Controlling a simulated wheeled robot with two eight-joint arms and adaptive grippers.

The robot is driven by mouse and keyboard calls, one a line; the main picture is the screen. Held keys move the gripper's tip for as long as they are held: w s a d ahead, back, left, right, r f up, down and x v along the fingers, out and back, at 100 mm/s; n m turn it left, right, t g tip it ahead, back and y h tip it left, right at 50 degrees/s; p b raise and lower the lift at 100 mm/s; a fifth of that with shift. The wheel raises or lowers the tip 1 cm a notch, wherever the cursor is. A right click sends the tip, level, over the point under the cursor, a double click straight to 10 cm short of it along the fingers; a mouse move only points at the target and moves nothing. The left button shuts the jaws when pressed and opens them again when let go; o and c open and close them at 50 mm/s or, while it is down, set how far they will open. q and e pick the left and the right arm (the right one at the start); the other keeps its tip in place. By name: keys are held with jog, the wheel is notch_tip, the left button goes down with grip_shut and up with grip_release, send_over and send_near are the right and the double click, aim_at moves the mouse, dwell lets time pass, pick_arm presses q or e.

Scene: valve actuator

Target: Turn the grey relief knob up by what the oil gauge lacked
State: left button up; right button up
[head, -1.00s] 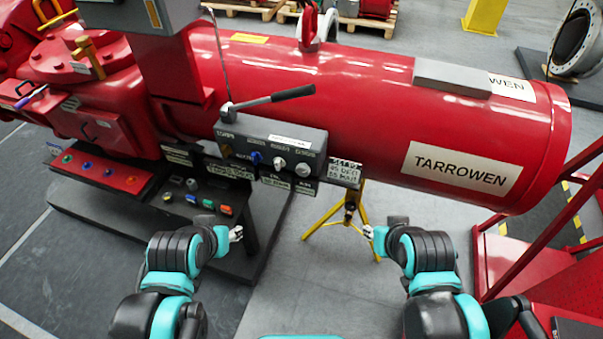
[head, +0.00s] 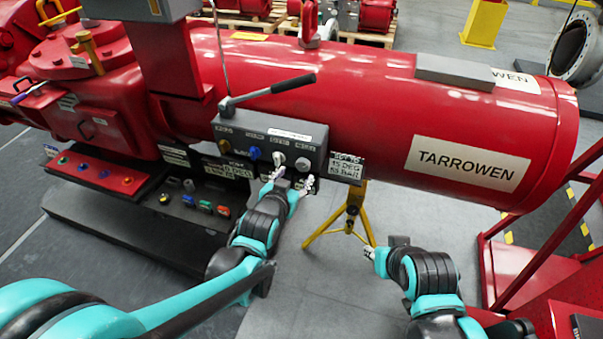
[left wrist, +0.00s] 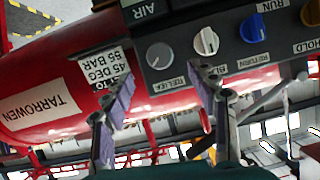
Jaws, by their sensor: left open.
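The grey relief knob (head: 302,164) is the rightmost knob on the grey control box (head: 235,130). In the left wrist view the knob (left wrist: 160,56) sits above the lettering RELIEF, with a pale pointer line on its face. My left gripper (head: 291,185) is just below and in front of the box's right end. In the left wrist view its open fingers (left wrist: 163,92) straddle the knob's column, apart from the knob, with nothing between them. My right gripper (head: 371,252) hangs low at the right, too small to tell its jaws. I cannot make out an oil gauge.
A white knob (left wrist: 206,41) neighbours the relief knob closely. A plate (head: 347,168) reading about 45 DEG and 55 BAR adjoins the box. The red TARROWEN cylinder (head: 380,110) is behind; a yellow stand (head: 352,205) is below.

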aim_at(302, 166)
pick_arm(q)
jog(key=b+x, duration=0.2)
jog(key=x, duration=0.5)
jog(key=shift+w+f+b, duration=0.15)
jog(key=shift+w+b, duration=0.15)
jog(key=shift+b, duration=0.1)
jog(key=c, duration=1.2)
